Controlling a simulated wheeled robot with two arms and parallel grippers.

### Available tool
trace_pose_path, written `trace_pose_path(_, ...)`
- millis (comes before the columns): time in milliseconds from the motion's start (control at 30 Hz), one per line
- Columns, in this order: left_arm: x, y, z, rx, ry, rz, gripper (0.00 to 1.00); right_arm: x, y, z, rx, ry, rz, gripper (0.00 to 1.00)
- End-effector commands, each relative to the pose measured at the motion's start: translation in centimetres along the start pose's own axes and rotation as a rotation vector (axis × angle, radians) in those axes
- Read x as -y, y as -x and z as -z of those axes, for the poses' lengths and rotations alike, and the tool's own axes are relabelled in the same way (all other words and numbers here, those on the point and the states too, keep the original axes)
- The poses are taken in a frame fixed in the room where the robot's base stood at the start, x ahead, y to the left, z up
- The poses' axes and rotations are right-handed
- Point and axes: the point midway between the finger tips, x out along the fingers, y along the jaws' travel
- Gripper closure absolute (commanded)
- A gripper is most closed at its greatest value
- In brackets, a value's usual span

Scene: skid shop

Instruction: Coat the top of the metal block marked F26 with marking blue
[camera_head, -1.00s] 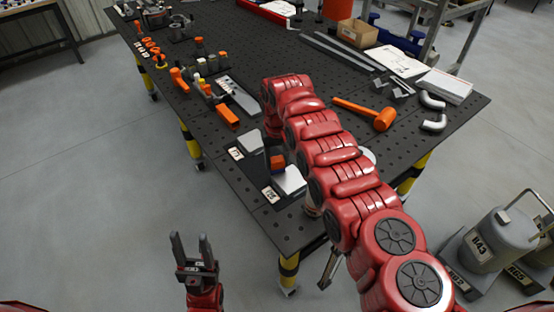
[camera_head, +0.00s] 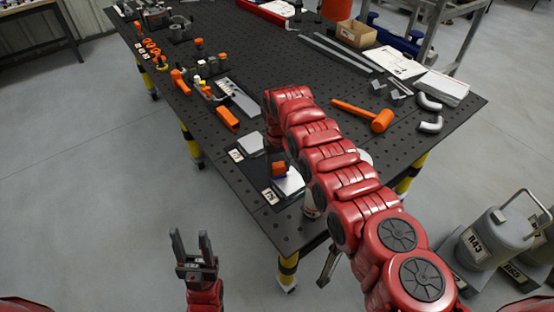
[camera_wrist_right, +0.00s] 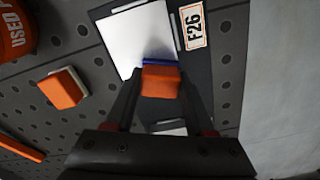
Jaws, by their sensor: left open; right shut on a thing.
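The metal block marked F26 (camera_wrist_right: 138,42) has a plain, bright top with no blue visible on the part that shows. Its F26 label (camera_wrist_right: 193,27) lies beside it on a dark mat. In the head view the block (camera_head: 292,184) is near the table's front corner. My right gripper (camera_wrist_right: 160,94) is shut on an orange-handled applicator (camera_wrist_right: 160,82) with a blue edge. That blue edge is at the block's near edge; whether it touches is unclear. In the head view the applicator (camera_head: 279,170) shows over the block, and my arm hides most of that gripper. My left gripper (camera_head: 190,240) is open and empty, off the table.
A second block (camera_head: 250,143) with its own label lies behind. An orange-and-white piece (camera_wrist_right: 63,88) and an orange container marked USED (camera_wrist_right: 14,32) are near in the wrist view. An orange mallet (camera_head: 372,117) lies right of my arm.

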Motion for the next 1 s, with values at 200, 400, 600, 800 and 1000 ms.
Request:
trace_pose_path(200,0.1,-2.7,0.5,0.0,0.0,0.0,0.5,-0.2,0.5,-0.5,0.0,-0.003,0.002,0.9)
trace_pose_path(400,0.2,-4.6,0.8,0.0,0.0,0.0,0.5,-0.2,0.6,-1.1,0.0,-0.002,0.006,0.9)
trace_pose_path(600,0.3,-6.6,1.1,0.0,0.0,0.0,0.5,-0.5,0.7,-1.6,0.0,-0.002,0.004,0.9)
trace_pose_path(800,0.4,-8.3,1.4,0.0,0.0,0.0,0.5,-0.6,0.5,-2.1,-0.002,-0.001,0.006,0.9)
trace_pose_path(1000,0.4,-8.7,1.5,0.0,0.0,0.0,0.5,-0.7,0.3,-2.3,-0.003,-0.001,0.005,0.9)
